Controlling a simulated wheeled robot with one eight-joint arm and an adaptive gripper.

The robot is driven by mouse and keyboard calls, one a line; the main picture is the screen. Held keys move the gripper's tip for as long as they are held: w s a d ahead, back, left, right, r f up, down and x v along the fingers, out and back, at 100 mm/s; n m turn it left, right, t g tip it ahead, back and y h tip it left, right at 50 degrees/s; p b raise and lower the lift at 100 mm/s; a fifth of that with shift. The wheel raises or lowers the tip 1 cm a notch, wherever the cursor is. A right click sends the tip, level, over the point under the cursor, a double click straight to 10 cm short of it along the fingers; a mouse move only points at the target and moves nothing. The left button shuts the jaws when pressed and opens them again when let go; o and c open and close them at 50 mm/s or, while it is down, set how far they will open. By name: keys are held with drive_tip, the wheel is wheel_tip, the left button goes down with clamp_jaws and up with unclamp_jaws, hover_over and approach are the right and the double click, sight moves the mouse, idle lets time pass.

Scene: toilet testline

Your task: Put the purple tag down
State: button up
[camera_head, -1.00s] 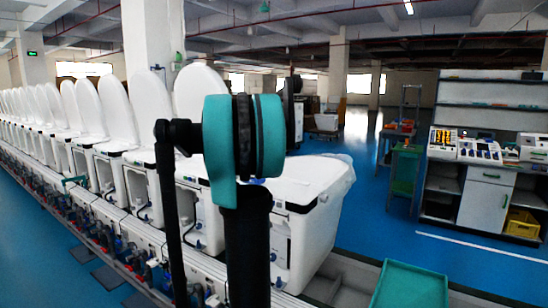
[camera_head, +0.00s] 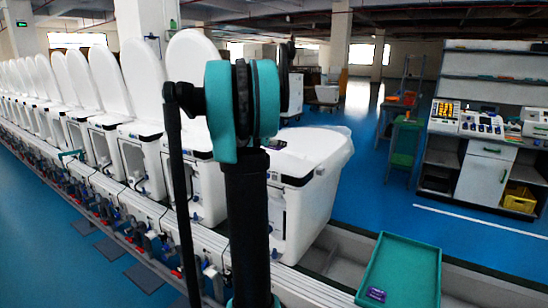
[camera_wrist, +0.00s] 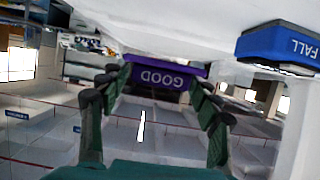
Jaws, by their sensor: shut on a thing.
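A purple tag (camera_wrist: 165,75) marked GOOD is between the fingertips of my gripper (camera_wrist: 158,92) in the wrist view. The gripper is shut on it, and the lettering appears upside down. A white surface lies just above the tag in that picture; I cannot tell whether they touch. In the head view my arm hides the gripper and the held tag. Another small purple piece (camera_head: 376,294) lies in the near end of the green tray (camera_head: 405,262).
In the head view, a white toilet (camera_head: 306,205) stands behind my arm, with a row of toilets to the left. A workbench (camera_head: 485,150) stands at right. Most of the tray is bare.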

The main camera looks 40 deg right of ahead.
drive_tip(key=shift+f, duration=2.95)
drive_tip(key=shift+f, duration=0.1)
drive_tip(key=o, duration=1)
drive_tip(key=shift+r, duration=0.2)
drive_tip(key=v, duration=1.2)
drive_tip(key=s+a+f+n+y, duration=0.4)
drive_tip(key=s+a+f, duration=0.4)
drive_tip(key=a, duration=0.3)
drive_tip(key=s+a+f+n+y, duration=0.4)
drive_tip(key=s+a+f, duration=0.4)
drive_tip(key=a+f, duration=0.2)
drive_tip(key=s+a+f+n+y, duration=0.4)
drive_tip(key=s+a+f, duration=0.4)
drive_tip(key=a, duration=0.4)
drive_tip(key=shift+s+a+f+n+g+y, duration=0.15)
drive_tip(key=shift+f+n+g+y, duration=0.25)
drive_tip(key=shift+n, duration=0.4)
